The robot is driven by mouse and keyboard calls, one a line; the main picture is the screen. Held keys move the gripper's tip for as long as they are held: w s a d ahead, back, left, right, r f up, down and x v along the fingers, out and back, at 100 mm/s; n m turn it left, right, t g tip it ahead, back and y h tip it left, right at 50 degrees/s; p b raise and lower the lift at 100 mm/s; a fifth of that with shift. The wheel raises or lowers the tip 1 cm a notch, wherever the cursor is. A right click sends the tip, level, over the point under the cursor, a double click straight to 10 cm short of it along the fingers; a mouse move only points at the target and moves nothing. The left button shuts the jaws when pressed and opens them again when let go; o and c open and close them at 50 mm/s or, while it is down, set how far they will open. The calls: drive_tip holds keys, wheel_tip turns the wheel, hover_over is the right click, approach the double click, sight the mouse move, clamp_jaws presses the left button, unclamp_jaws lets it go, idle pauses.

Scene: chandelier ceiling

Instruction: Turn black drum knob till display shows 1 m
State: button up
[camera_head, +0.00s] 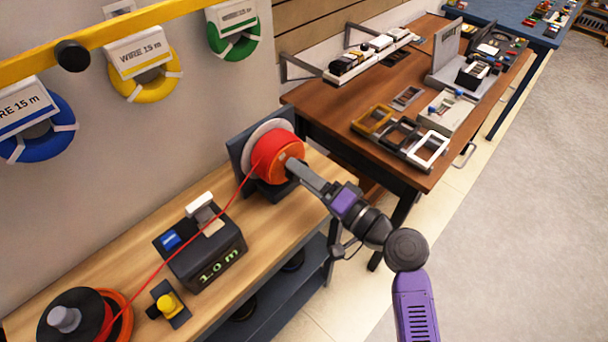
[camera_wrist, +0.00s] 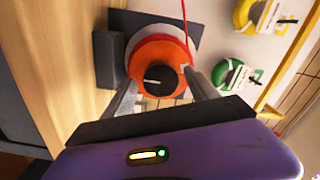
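The red wire drum (camera_head: 272,152) stands at the far end of the wooden bench against a grey plate. In the wrist view its orange face (camera_wrist: 142,58) carries a round black knob (camera_wrist: 158,81) with a white mark line. My gripper (camera_head: 293,167) is at the drum's face and hides the knob in the head view. In the wrist view its fingers (camera_wrist: 160,77) are spread, one on each side of the knob, with gaps visible. The display box (camera_head: 208,252) reads 1.0 m. A red wire (camera_head: 187,216) runs from the drum across the box.
A black and orange reel (camera_head: 88,314) with a grey peg stands at the bench's near left, beside a yellow button (camera_head: 168,305). Blue, yellow and green wire coils hang from a yellow rail (camera_head: 110,36) on the wall. A brown table (camera_head: 330,117) with frames stands behind.

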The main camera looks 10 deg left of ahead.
drive_tip(key=b+v, duration=0.1)
drive_tip(key=v, duration=0.6)
drive_tip(key=shift+s+d+b, duration=0.3)
idle(0.4)
